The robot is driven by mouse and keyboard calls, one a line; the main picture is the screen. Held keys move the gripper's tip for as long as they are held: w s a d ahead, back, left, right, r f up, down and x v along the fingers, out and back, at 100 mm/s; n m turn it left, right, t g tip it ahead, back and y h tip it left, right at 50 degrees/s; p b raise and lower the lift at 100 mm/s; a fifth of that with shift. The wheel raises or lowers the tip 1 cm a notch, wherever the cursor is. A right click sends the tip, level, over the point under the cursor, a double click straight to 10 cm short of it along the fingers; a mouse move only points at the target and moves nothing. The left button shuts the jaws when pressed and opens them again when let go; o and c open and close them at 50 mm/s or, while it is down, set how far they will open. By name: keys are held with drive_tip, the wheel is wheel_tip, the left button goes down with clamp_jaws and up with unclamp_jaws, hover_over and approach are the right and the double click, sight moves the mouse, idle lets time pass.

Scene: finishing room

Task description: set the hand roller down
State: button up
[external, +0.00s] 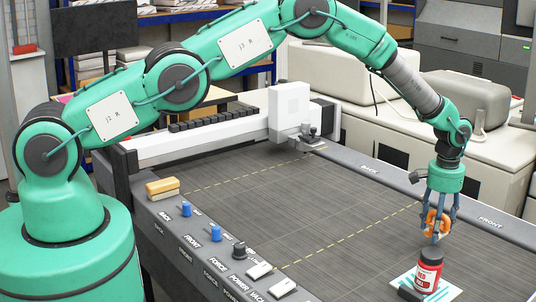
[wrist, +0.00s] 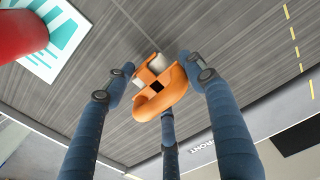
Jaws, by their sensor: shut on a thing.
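The hand roller (external: 437,222) is an orange piece with pale grey cylinder-like parts. My gripper (external: 438,226) points down at the right end of the dark cutting bed (external: 300,205), with its blue fingers closed around the roller. In the wrist view, the roller (wrist: 175,98) sits between the fingertips of my gripper (wrist: 162,88), tilted, with the grey bed behind it. It appears to be held above the bed, but the exact gap is hard to judge. The fingers hide part of the roller in the external view.
A red container (external: 429,272) stands on a white and teal card (external: 443,293) just in front of my gripper, beside a black item (external: 410,292). The middle of the bed is clear.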

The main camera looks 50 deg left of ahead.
drive_tip(key=shift+f, duration=0.1)
idle(0.3)
drive_tip(key=shift+f+p, duration=0.4)
drive_tip(key=shift+f, duration=1.15)
drive_tip(key=shift+s+f+b, duration=0.15)
drive_tip(key=shift+f+b, duration=0.4)
drive_tip(key=shift+f, duration=0.1)
drive_tip(key=shift+a+f, duration=0.1)
drive_tip(key=shift+f, duration=0.05)
drive_tip(key=c, duration=0.4)
drive_tip(key=o, duration=1.5)
drive_tip(key=shift+o, duration=1.2)
drive_tip(key=shift+f, duration=0.2)
drive_tip(key=shift+r, duration=0.35)
